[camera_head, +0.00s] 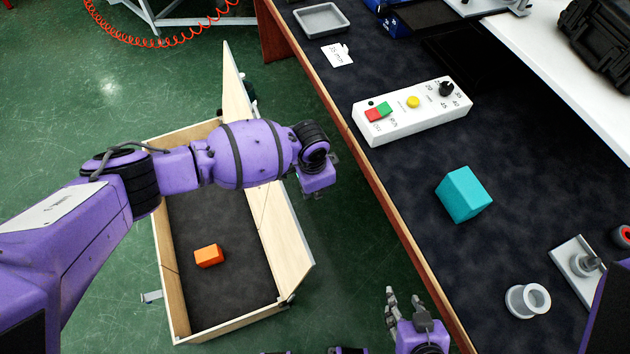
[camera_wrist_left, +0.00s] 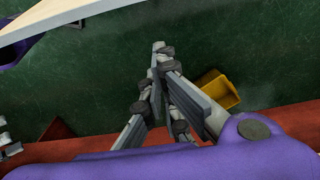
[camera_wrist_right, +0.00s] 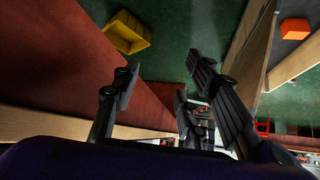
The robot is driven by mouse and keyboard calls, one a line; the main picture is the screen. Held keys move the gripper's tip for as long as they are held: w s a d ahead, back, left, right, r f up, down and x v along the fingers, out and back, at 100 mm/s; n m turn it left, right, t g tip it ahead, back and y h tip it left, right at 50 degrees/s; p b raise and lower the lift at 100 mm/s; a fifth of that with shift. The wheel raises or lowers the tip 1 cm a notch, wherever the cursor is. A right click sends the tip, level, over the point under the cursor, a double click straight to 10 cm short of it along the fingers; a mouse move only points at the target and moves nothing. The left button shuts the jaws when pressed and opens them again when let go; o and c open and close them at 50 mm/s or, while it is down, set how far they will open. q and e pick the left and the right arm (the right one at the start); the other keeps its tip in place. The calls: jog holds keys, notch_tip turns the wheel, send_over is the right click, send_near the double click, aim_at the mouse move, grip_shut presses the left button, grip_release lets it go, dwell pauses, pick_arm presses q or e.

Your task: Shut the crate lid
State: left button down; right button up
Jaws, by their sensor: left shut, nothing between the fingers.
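The wooden crate (camera_head: 238,322) stands on the floor with a dark lining. Its pale lid (camera_head: 284,238) is open, standing steeply along the crate's right side. An orange block (camera_head: 209,256) lies inside; it also shows in the right wrist view (camera_wrist_right: 295,28). My left arm reaches across the crate and over the lid, hiding part of both. My left gripper (camera_wrist_left: 160,65) is shut and empty, on the lid's right, over the floor; its fingertips are mostly hidden in the head view. My right gripper (camera_head: 405,304) is open and empty, low between crate and table; it also shows in the right wrist view (camera_wrist_right: 165,78).
The dark-topped table (camera_head: 400,165) runs along the right, with a narrow floor gap to the lid. It bears a button box (camera_head: 412,112), a teal cube (camera_head: 463,194) and a grey tray (camera_head: 321,20). A yellow bin (camera_wrist_left: 218,90) is on the floor.

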pick_arm(q)
jog(key=a, duration=0.1)
jog(key=s+a+p, duration=0.1)
jog(key=a, duration=0.1)
jog(key=shift+s+a+f, duration=0.15)
jog(key=shift+a+f, duration=0.05)
jog(key=shift+a, duration=0.05)
pick_arm(e)
jog(key=shift+r, duration=0.4)
pick_arm(q)
jog(key=shift+a, duration=0.15)
pick_arm(e)
jog(key=shift+a, duration=0.15)
